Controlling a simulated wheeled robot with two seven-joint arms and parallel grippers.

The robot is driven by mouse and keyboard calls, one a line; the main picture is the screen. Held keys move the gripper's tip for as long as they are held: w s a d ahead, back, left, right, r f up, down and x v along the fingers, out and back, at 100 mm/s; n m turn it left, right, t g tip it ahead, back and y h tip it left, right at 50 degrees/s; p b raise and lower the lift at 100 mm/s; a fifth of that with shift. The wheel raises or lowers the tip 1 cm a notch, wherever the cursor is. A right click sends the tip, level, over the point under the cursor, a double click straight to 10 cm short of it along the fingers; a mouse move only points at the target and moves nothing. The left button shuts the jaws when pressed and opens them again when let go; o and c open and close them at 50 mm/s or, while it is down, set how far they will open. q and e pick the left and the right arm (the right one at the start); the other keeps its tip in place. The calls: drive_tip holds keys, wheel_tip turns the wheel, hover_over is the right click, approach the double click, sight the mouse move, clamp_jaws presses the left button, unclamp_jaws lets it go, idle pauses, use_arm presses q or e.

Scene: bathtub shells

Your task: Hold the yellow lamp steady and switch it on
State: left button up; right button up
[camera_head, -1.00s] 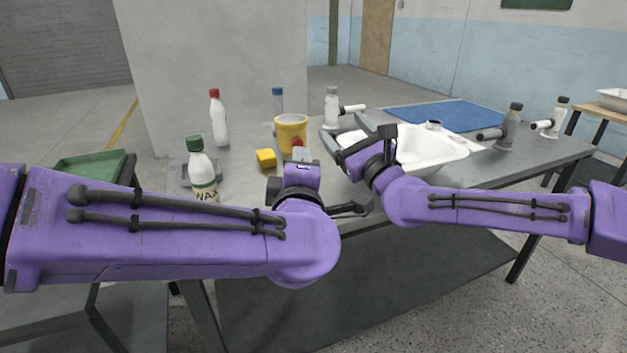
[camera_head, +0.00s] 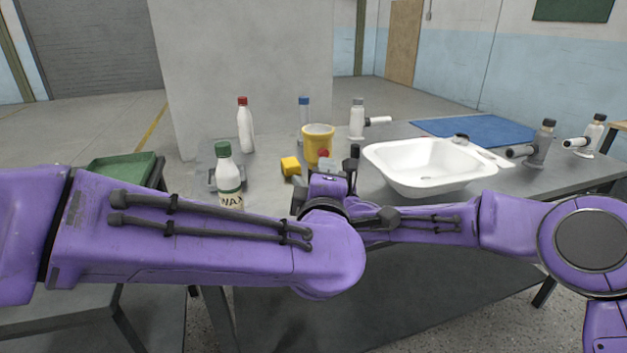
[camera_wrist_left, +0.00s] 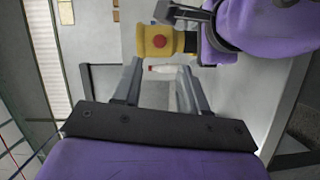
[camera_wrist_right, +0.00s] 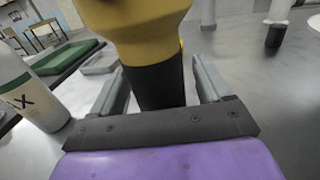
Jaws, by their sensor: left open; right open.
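The yellow lamp (camera_head: 318,140) stands on the grey table with its red button (camera_head: 323,153) facing me. In the left wrist view the lamp (camera_wrist_left: 155,42) and its red button lie just beyond the fingertips of my open left gripper (camera_wrist_left: 162,72), with nothing between the fingers. In the right wrist view the lamp's black lower part (camera_wrist_right: 158,84) is between the fingers of my open right gripper (camera_wrist_right: 160,78), with clear space on its right side. In the head view my left wrist hides part of both grippers and the lamp's lower part.
A yellow block (camera_head: 290,166) is left of the lamp. A green-capped WAX bottle (camera_head: 229,178) and a red-capped bottle (camera_head: 245,128) stand farther left. A white basin (camera_head: 430,160) is on the right, before a blue mat (camera_head: 475,130).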

drive_tip(key=shift+w+a, duration=0.15)
drive_tip(key=shift+w, duration=0.05)
drive_tip(key=c, duration=1.2)
use_arm(q)
clamp_jaws()
use_arm(e)
drive_tip(key=shift+o, duration=0.2)
idle(0.4)
